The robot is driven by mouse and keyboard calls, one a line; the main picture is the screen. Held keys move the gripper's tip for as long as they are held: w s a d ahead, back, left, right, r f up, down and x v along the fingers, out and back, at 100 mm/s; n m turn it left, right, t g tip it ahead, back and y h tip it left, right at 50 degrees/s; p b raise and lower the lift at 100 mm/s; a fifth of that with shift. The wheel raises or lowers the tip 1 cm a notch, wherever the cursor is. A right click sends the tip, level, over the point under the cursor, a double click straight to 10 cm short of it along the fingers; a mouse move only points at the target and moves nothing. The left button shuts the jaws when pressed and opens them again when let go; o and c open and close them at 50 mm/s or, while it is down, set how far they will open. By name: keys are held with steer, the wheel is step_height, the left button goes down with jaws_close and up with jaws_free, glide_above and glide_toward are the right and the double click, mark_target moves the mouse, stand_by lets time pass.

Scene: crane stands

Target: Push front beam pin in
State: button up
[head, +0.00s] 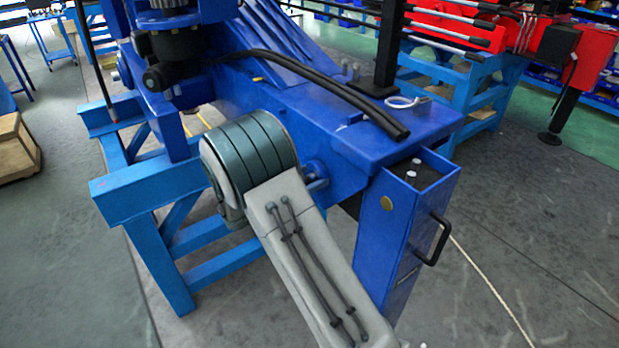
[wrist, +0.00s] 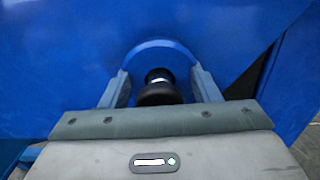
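The front beam pin (wrist: 160,90) shows in the wrist view as a dark knob with a pale band on its shaft. It stands out from a round blue flange (wrist: 146,54) on a blue beam face. My gripper (wrist: 160,84) is open, with one finger on each side of the knob and a visible gap on both sides. How deep the pin sits cannot be told. In the head view the blue crane beam (head: 285,110) runs toward the front right.
A blue box with a black handle (head: 435,240) hangs at the beam's front end. A lighter blue trestle (head: 150,190) stands left of my arm. A black hose (head: 330,82) lies over the beam. Open grey floor (head: 540,230) is at the right.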

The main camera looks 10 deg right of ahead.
steer(key=shift+a, duration=0.25)
steer(key=b+v, duration=0.2)
steer(key=v, duration=1.1)
steer(key=shift+s+a, duration=0.15)
steer(key=shift+a, duration=0.1)
steer(key=s+d+r+m+g+y, duration=0.2)
steer(key=s+d+m+g+y, duration=0.45)
steer(key=s+d+m, duration=0.45)
steer(key=s+r+m+t+y, duration=0.2)
steer(key=s+m+y, duration=0.8)
steer(key=s, duration=0.3)
steer(key=shift+s+d+r+m, duration=0.2)
steer(key=shift+d+m, duration=0.15)
steer(key=shift+m, duration=0.55)
stand_by(0.9)
